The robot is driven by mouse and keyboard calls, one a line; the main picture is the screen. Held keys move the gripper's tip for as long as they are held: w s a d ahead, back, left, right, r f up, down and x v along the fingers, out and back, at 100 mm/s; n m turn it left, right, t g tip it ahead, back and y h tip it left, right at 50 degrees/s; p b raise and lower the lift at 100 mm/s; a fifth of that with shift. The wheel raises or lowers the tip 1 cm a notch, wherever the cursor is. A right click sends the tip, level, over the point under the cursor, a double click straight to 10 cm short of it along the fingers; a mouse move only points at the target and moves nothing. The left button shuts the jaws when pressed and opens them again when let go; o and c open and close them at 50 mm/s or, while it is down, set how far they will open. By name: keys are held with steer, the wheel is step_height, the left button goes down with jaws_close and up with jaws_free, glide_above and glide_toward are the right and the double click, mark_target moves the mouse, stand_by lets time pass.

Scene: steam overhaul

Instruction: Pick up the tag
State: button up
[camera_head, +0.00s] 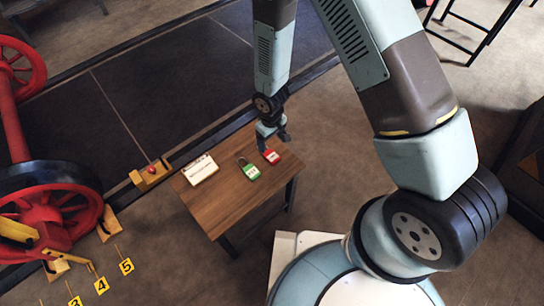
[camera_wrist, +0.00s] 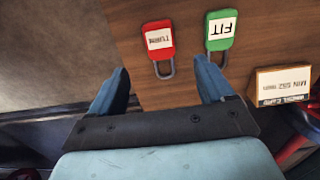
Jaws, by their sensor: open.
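Two lock-shaped tags with metal shackles lie flat on the wooden table (camera_head: 232,199). The red one (camera_head: 271,157) has a white label with upside-down lettering in the wrist view (camera_wrist: 158,37). The green one (camera_head: 250,172) carries a white label reading FIT, also upside down in the wrist view (camera_wrist: 220,32). My gripper (camera_head: 274,138) is open and empty above the table's far edge, close to the red tag. In the wrist view its two blue fingers (camera_wrist: 160,84) are spread, with the red tag's shackle beyond and between them. The green tag's shackle is partly behind the right finger.
A small box with a white printed face (camera_head: 201,169) stands left of the tags. A yellow block with a red knob (camera_head: 152,171) sits beyond the table's left corner. Red wheels (camera_head: 45,212) stand at the left. The table's front part is clear.

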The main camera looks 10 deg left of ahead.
mark_target(271, 155)
steer(key=shift+a+f, duration=0.1)
steer(key=shift+f, duration=4.55)
steer(key=shift+c, duration=0.4)
steer(key=c, duration=1)
